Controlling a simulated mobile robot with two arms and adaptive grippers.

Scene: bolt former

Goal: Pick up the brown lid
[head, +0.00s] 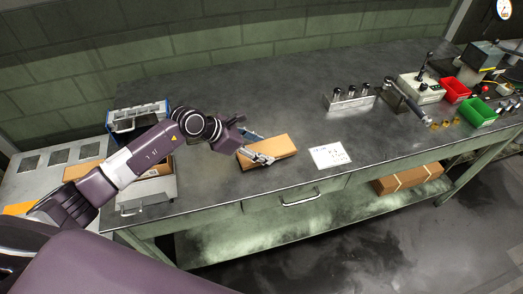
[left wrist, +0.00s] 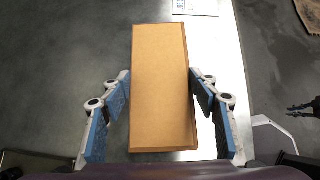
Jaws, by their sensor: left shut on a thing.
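The brown lid (head: 280,146) is a flat, long tan box-like piece at the front middle of the grey workbench. My left gripper (head: 266,148) reaches it from the left, with one finger on each long side. In the left wrist view the lid (left wrist: 162,60) lies lengthwise between the blue-padded fingers of the gripper (left wrist: 160,77), which is shut on it. I cannot tell whether the lid is clear of the bench top. My right gripper is not in view.
A white paper card (head: 329,155) lies right of the lid. A rack with upright pieces (head: 350,98), a red bin (head: 455,91) and a green bin (head: 477,112) stand farther right. A blue-and-grey case (head: 138,117) stands at the left. The bench middle behind the lid is clear.

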